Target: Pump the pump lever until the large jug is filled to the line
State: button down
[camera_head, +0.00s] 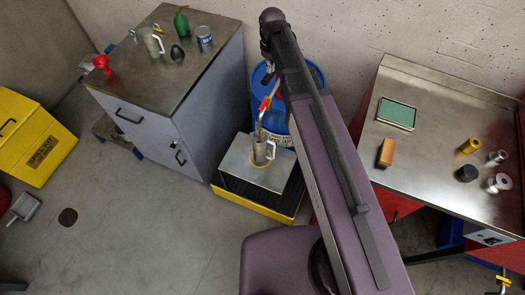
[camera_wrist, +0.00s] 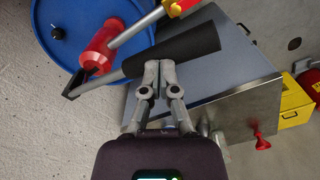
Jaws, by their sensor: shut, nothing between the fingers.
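The pump stands at the blue drum (camera_head: 312,78); its red part (camera_head: 265,103) and thin spout are visible above a metal jug (camera_head: 261,152). The jug stands upright under the spout. Its fill line and liquid level cannot be made out. In the wrist view, the pump lever's black grip (camera_wrist: 185,51) runs across, just beyond my gripper (camera_wrist: 160,66). My gripper's fingers are shut with nothing between them. Their tips are at the grip's near edge; whether they touch it I cannot tell. The red pump part (camera_wrist: 100,52) is to the left.
The jug stands on a grey box with a yellow base (camera_head: 245,206). A grey cabinet (camera_head: 200,95) at left bears another jug (camera_head: 152,43), a green bottle, a blue can and a red item. A metal workbench (camera_head: 440,120) is at right. Open floor lies at lower left.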

jog(key=shift+s+a+f+b, duration=0.1)
jog(key=shift+s+f+b, duration=0.05)
jog(key=shift+f+b, duration=0.45)
jog(key=shift+s+a+f+b, duration=0.1)
jog(key=shift+f+b, duration=0.4)
jog(key=shift+f, duration=0.15)
notch_tip(320, 180, up, 17)
jog(key=w+p, duration=0.2)
jog(key=p, duration=1.5)
jog(key=shift+d, duration=0.45)
jog(key=shift+s, duration=0.1)
jog(key=s+d+f+m+b, duration=0.7)
jog(key=s+d+f+b, duration=0.8)
jog(key=s+f+b, duration=0.1)
jog(key=shift+s+d+f+m+b, duration=0.15)
jog(key=shift+s+f+m+b, duration=0.15)
jog(key=shift+f+b, duration=0.4)
